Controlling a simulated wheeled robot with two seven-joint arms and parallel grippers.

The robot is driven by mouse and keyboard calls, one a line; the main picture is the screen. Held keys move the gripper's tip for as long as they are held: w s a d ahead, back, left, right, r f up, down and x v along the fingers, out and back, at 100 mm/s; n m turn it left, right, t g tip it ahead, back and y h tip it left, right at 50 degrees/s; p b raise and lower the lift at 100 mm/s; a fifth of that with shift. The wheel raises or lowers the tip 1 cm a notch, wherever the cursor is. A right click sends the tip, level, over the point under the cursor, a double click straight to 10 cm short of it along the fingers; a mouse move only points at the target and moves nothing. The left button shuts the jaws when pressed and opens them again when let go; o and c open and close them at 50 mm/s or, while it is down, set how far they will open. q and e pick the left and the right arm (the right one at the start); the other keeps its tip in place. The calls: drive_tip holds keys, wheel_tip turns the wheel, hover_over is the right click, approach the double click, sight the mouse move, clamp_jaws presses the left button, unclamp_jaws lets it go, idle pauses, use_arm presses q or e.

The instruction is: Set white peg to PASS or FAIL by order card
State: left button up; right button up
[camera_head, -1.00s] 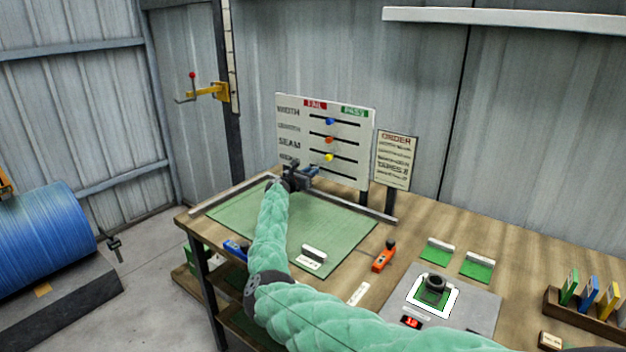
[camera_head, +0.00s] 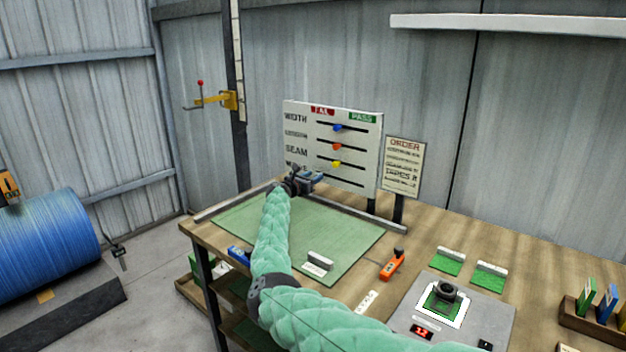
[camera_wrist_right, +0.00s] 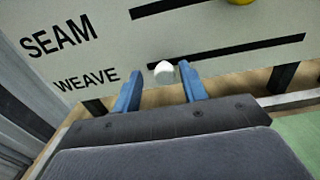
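The white peg (camera_wrist_right: 164,72) shows in the right wrist view in the WEAVE row, at the left part of its slot. My right gripper (camera_wrist_right: 161,85) is open, its two blue fingers on either side of the peg; whether they touch it I cannot tell. In the head view my right gripper (camera_head: 306,178) is at the lower part of the white board (camera_head: 298,130), hiding the white peg. The board has a red FAIL label (camera_head: 322,111) at left and a green PASS label (camera_head: 362,117) at right. The order card (camera_head: 404,167) stands right of it, its lines too small to read. My left gripper is out of view.
Blue (camera_head: 338,128), orange (camera_head: 337,146) and yellow (camera_head: 336,163) pegs sit in the slots above. A green mat (camera_head: 340,235) covers the bench below. An orange tool (camera_head: 392,265) and a grey scale (camera_head: 480,322) are at right.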

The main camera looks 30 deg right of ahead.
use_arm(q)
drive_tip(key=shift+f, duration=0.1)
use_arm(e)
drive_tip(key=shift+a+f, duration=0.1)
drive_tip(key=shift+s+a+f, duration=0.1)
drive_tip(key=shift+a, duration=0.15)
use_arm(q)
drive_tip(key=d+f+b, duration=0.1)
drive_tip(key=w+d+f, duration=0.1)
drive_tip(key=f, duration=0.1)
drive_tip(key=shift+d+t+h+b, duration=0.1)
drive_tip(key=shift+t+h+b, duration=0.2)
drive_tip(key=shift+b, duration=0.1)
use_arm(e)
drive_tip(key=v, duration=0.7)
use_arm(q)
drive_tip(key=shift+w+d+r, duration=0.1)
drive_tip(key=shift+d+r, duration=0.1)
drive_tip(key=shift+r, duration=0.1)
